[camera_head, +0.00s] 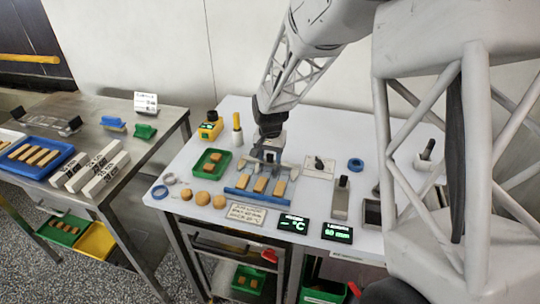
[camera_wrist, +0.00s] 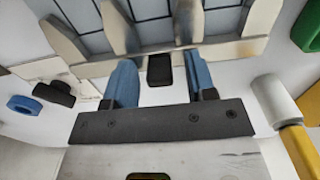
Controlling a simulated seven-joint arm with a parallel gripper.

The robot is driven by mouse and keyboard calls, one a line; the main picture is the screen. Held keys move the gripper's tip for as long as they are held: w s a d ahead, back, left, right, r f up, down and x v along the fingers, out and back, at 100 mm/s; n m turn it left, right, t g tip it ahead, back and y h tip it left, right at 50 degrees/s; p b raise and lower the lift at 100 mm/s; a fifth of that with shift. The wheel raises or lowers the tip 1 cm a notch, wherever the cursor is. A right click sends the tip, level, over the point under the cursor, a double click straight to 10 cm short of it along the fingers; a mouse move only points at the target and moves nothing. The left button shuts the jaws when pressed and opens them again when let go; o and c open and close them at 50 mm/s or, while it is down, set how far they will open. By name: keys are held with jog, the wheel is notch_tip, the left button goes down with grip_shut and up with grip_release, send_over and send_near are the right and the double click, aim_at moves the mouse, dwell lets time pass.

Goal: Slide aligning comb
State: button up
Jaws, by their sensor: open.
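The aligning comb (camera_wrist: 225,50) shows in the wrist view as a pale bar with several broad metal teeth pointing away from the gripper. A small black knob (camera_wrist: 160,70) stands at the middle of its bar. My gripper (camera_wrist: 160,82) is open, with one blue fingertip on each side of the knob and a gap at both sides. I cannot tell whether the fingertips are down around the knob or still above it. In the head view my gripper (camera_head: 269,154) is over the back of the mesh station, hiding much of the comb. Bars of biscuit (camera_head: 261,184) lie in the lanes in front.
A blue rail (camera_head: 258,198) edges the station's front. A green tray (camera_head: 211,162) and round biscuits (camera_head: 203,198) are to its left. A yellow-handled tool in a white holder (camera_head: 237,128) stands behind left. Black displays (camera_head: 293,224) lie in front.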

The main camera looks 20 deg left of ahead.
grip_shut()
jog(key=shift+s, duration=1.95)
grip_release()
jog(key=shift+r, duration=0.15)
notch_tip(320, 180, up, 8)
jog(key=shift+f, duration=0.2)
